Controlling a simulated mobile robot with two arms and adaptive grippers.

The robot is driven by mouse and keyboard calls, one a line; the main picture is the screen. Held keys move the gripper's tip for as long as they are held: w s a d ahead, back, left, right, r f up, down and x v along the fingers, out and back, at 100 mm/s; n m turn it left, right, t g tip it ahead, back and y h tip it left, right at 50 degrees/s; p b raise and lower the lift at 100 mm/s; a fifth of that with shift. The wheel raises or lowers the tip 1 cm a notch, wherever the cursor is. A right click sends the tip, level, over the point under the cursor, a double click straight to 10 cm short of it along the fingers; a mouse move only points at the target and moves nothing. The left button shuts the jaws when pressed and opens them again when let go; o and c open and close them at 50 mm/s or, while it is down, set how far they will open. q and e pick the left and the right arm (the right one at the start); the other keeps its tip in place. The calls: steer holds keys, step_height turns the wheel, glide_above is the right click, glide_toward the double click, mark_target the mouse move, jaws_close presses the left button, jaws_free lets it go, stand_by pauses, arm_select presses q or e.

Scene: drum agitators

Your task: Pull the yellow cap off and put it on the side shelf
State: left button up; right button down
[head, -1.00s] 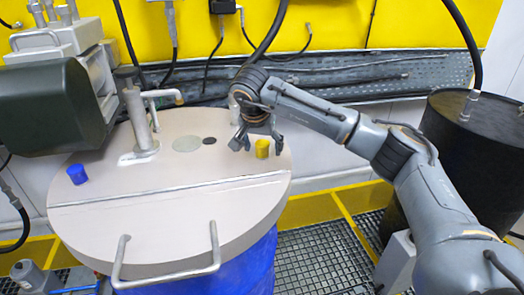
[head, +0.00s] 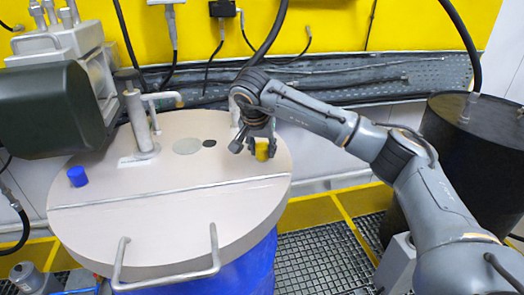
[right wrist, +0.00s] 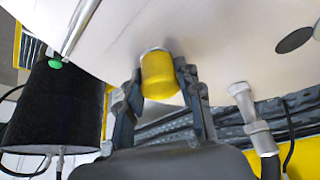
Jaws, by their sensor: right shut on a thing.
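The yellow cap (head: 262,151) sits at the right part of the round beige drum lid (head: 130,222). My right gripper (head: 254,150) reaches down over it, its fingers partly covering it in the head view. In the right wrist view the cap (right wrist: 159,75) is between the two fingers of the right gripper (right wrist: 160,88), which is shut on it. The cap still appears to be at the lid surface. A grey perforated shelf (head: 425,72) runs along the wall behind the drum. My left gripper is not in view.
A blue cap (head: 77,176) stands at the lid's left. A metal pipe fitting (head: 140,125) and a dark green motor housing (head: 50,115) are at the back left. Hoses lie on the shelf. A black drum (head: 455,130) stands at the right.

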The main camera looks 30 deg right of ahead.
mark_target(262, 145)
steer(key=shift+r, duration=0.1)
steer(key=shift+r+p, duration=2.05)
steer(key=shift+r, duration=0.65)
